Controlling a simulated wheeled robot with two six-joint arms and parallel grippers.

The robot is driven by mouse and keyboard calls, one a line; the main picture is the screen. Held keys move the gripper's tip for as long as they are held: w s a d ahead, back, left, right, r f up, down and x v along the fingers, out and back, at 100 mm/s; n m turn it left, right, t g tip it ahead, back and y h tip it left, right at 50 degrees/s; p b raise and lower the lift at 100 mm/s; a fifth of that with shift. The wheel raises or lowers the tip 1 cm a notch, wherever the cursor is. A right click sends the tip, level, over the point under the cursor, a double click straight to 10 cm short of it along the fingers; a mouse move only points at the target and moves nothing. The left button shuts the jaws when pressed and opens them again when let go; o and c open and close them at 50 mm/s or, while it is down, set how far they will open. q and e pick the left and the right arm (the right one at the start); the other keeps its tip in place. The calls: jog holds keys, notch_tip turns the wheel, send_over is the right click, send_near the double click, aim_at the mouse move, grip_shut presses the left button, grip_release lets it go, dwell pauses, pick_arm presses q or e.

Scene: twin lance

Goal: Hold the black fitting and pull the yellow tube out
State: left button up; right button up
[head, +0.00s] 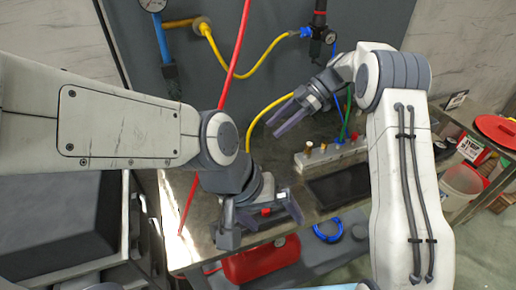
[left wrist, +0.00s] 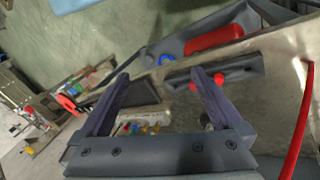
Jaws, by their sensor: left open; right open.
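A yellow tube (head: 262,108) curves upward from near my left wrist and passes behind the right gripper's fingers. Both its ends are hidden. I cannot tell for sure which part is the black fitting. That open gripper also shows low in the head view (head: 262,222). My right gripper (head: 284,120) is open above the bench, its fingers pointing left and down, with nothing clearly between them.
Another yellow tube (head: 262,64) runs on the back panel to a black regulator (head: 317,45). A red hose (head: 237,45) crosses the bench's left side. A valve block (head: 318,158) and dark tray (head: 342,186) stand right. A red tank (head: 262,262) is below the edge.

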pick_arm(q)
jog(key=w+d+r+n+t+h, duration=0.1)
jog(key=w+d+r+n+t, duration=0.15)
jog(key=w+n, duration=0.75)
jog(key=w+d+r+n+t, duration=0.2)
jog(key=w+d+n+t, duration=0.2)
jog(key=w+n, duration=0.55)
jog(key=w+a+f+n+t+y, duration=0.1)
jog(key=w+a+f+n+y, duration=0.35)
jog(key=n, duration=0.55)
jog(key=a+f+n+g+y, duration=0.1)
jog(key=f+n, duration=0.2)
jog(key=f, duration=0.2)
jog(key=w+a+f+n+g, duration=0.1)
jog(key=a+f+n, duration=0.1)
jog(key=f+n, duration=0.2)
jog(key=a+f+n+g+y, duration=0.1)
jog(key=a+f+n+g, duration=0.1)
jog(key=f+n, duration=0.2)
jog(key=shift+w+a+f+n+y, duration=0.15)
jog(key=shift+w+f+y, duration=0.05)
jog(key=shift+f, duration=0.55)
jog(key=shift+w+a+f+n+y, duration=0.1)
jog(key=shift+w+f+y, duration=0.05)
jog(key=shift+f, duration=0.55)
